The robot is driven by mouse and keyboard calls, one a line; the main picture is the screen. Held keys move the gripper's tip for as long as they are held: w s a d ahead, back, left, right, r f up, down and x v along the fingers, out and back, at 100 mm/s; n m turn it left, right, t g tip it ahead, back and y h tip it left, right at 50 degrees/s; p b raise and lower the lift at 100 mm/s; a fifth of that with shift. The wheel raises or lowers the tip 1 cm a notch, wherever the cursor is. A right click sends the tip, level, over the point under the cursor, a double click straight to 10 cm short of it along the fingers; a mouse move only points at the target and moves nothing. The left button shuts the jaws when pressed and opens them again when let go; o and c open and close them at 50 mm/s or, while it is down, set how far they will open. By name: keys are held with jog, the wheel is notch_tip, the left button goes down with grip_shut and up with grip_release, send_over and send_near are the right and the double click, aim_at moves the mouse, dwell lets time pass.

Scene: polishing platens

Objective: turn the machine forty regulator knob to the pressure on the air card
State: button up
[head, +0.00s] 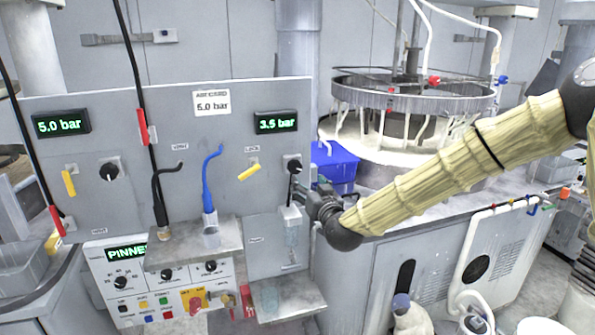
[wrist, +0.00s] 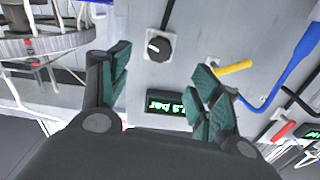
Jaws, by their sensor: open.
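The air card (head: 212,103) at the top of the grey panel reads 5.0 bar. The right display (head: 276,122) reads 3.5 bar, with a black regulator knob (head: 294,167) below it. The left display (head: 61,124) reads 5.0 bar, with another black knob (head: 109,172) below it. No label for machine forty is readable. My gripper (head: 300,191) is close to the right knob, partly hidden by its own wrist. In the wrist view, my gripper (wrist: 162,66) is open and empty. The right knob (wrist: 158,46) shows between and beyond the fingers, apart from them, with a white pointer mark.
A yellow lever (head: 249,172) and a blue hose (head: 207,180) are left of the right knob. A blue bin (head: 335,165) and the round polishing machine (head: 400,95) stand behind my arm.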

aim_at(296, 169)
jog(key=p+x, duration=0.4)
jog(key=x, duration=0.6)
jog(key=shift+w+a, duration=0.1)
jog(key=shift+w, duration=0.3)
jog(key=c, duration=1)
